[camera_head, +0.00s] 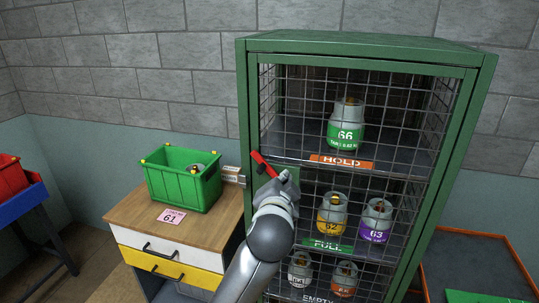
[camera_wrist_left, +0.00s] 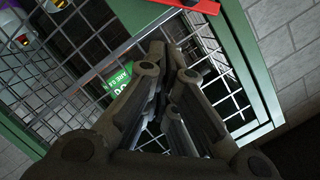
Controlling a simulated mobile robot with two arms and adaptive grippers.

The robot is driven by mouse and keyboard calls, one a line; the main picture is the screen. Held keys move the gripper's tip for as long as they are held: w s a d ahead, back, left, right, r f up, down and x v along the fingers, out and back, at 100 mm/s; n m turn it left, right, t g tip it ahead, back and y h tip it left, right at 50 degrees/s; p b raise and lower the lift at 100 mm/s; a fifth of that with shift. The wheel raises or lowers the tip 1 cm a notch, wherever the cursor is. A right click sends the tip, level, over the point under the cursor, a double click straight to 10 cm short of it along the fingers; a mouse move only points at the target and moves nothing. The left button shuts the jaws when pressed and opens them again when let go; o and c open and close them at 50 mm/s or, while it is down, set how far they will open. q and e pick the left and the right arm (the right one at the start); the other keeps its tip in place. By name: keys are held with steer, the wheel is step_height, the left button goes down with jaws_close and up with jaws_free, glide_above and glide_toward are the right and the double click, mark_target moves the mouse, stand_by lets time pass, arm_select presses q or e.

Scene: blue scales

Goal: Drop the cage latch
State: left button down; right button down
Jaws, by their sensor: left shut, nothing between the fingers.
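The tall green cage (camera_head: 367,46) has a wire-mesh door, which looks shut. The red latch bar (camera_head: 262,164) sits at the door's left edge, tilted with its upper end to the left. Its lower end is close to my left gripper (camera_head: 284,177), which is shut and empty in front of the door; I cannot tell whether they touch. In the left wrist view the red latch (camera_wrist_left: 203,5) shows at the top edge, beyond the shut fingers (camera_wrist_left: 168,62), with mesh and green frame (camera_wrist_left: 252,70) behind. My right gripper is out of view.
Numbered gas cylinders stand on the cage shelves, including one marked 66 (camera_head: 346,124) on the upper shelf. A wooden-topped cabinet (camera_head: 125,208) with a green crate (camera_head: 182,187) stands left of the cage. A red bin (camera_head: 10,178) is at far left.

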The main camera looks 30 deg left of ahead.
arm_select(q)
steer(key=r, duration=0.1)
steer(key=s+r, duration=0.1)
steer(key=r, duration=0.1)
steer(key=shift+a, duration=0.2)
steer(key=shift+w, duration=0.15)
steer(key=p, duration=0.4)
glide_above(270, 166)
steer(key=s+d, duration=0.4)
steer(key=d, duration=0.1)
steer(key=f, duration=0.2)
steer(key=a+f+p, duration=0.2)
steer(key=shift+s+a+f, duration=0.2)
steer(key=shift+s+a, duration=0.15)
steer(key=shift+w+d, duration=0.1)
steer(key=shift+w+f, duration=0.1)
